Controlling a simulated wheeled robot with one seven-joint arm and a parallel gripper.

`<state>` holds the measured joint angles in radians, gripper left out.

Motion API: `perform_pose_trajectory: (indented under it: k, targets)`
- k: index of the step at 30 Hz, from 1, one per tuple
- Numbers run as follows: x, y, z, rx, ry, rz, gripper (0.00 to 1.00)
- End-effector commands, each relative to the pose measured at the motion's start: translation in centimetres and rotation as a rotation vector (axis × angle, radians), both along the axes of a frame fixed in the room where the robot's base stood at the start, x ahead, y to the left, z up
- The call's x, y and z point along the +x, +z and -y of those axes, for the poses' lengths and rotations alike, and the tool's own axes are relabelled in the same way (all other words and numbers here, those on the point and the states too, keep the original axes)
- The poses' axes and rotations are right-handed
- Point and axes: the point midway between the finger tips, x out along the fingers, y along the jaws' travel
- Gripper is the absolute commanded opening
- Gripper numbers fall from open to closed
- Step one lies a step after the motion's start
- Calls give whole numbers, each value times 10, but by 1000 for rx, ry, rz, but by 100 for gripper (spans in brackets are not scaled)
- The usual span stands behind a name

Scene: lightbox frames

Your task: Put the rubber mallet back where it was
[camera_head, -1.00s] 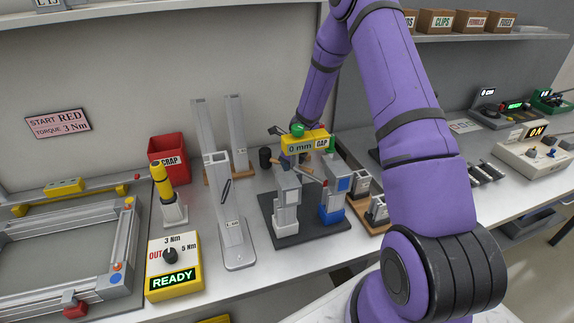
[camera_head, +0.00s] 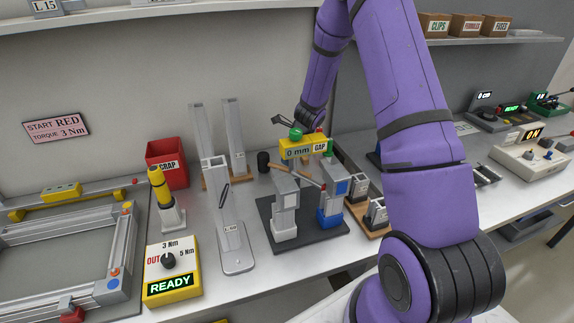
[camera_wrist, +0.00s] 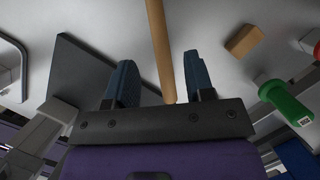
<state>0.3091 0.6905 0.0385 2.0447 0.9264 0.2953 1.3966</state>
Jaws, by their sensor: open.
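The rubber mallet lies on the bench behind the clamp stand; its black head (camera_head: 262,161) and part of its wooden handle (camera_head: 284,168) show in the head view. In the wrist view the handle (camera_wrist: 158,30) runs down from the top edge toward the space between my fingers, and the head is out of frame. My gripper (camera_wrist: 158,68) is open, with one finger on each side of the handle's line; I see no finger pressed on it. In the head view my fingertips are hidden behind the yellow gap display (camera_head: 304,147).
The dark-based clamp stand (camera_head: 300,232) stands just in front of the mallet. Upright grey profiles (camera_head: 235,135) and a red scrap bin (camera_head: 167,165) stand to the left. A green-handled tool (camera_wrist: 284,101) and a small wooden block (camera_wrist: 243,41) are near my right finger in the wrist view.

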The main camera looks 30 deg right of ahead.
Motion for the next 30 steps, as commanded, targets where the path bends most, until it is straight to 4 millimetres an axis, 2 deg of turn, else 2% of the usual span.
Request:
perform_pose_trajectory:
  k: [1,6,12,30]
  targets:
    - [-2,10,1,-3,3,3,49]
    - [-9,34,6,-1,2,1,49]
    - [-14,48,10,0,1,0,49]
    - [-15,51,10,0,1,0,49]
